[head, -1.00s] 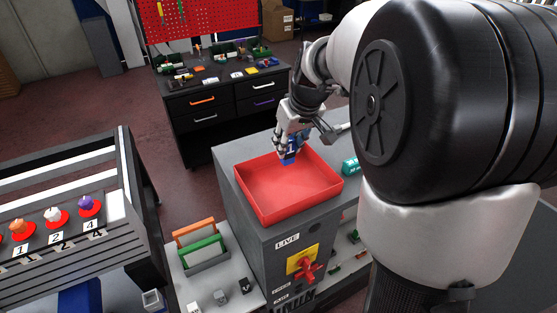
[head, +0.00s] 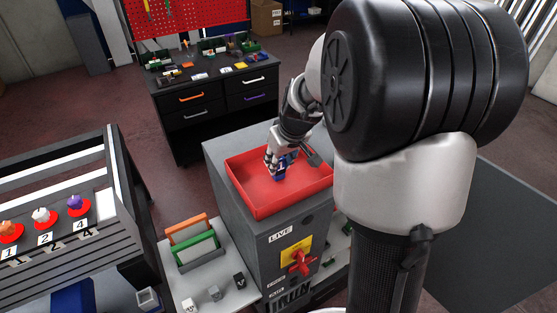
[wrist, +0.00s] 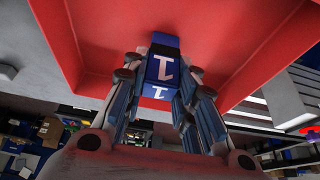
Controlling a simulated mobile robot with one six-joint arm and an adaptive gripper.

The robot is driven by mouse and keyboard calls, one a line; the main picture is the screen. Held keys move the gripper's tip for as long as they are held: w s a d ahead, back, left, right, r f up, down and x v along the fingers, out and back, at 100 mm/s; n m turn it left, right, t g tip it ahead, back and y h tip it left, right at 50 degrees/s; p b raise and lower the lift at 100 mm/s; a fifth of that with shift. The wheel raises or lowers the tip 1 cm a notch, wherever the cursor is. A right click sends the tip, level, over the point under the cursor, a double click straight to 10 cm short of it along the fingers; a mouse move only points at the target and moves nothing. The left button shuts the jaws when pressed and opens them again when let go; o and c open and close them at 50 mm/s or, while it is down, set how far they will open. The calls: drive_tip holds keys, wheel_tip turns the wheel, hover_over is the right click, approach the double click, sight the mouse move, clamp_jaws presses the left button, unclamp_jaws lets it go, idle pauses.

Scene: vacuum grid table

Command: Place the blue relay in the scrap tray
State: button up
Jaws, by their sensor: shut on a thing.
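The blue relay (wrist: 161,70) with a white mark on its face is between my gripper's fingers in the wrist view. In the head view the relay (head: 281,174) shows small below the fingers. My gripper (head: 278,165) is shut on it, over the inside of the red scrap tray (head: 254,207). The tray's red floor and wall also fill the upper part of the wrist view (wrist: 230,30). The relay is low inside the tray's outline; I cannot tell whether it touches the floor. The rest of the tray looks empty.
The tray sits on a grey cabinet (head: 220,150) with a LIVE label and a red switch (head: 301,262). A rack with orange and green boards (head: 196,244) stands at its left. A slatted table (head: 70,250) with numbered red discs is further left.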

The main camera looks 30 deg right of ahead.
drive_tip(key=o, duration=1.1)
drive_tip(key=shift+f, duration=0.1)
drive_tip(key=shift+c, duration=0.2)
drive_tip(key=shift+r, duration=0.25)
drive_tip(key=v, duration=1.1)
drive_tip(key=s+a, duration=0.7)
drive_tip(key=s, duration=0.4)
drive_tip(key=s+a, duration=0.7)
drive_tip(key=s, duration=0.4)
drive_tip(key=shift+a+f+p, duration=0.15)
drive_tip(key=shift+a+p, duration=0.1)
drive_tip(key=shift+p, duration=0.1)
drive_tip(key=shift+d+f, duration=0.1)
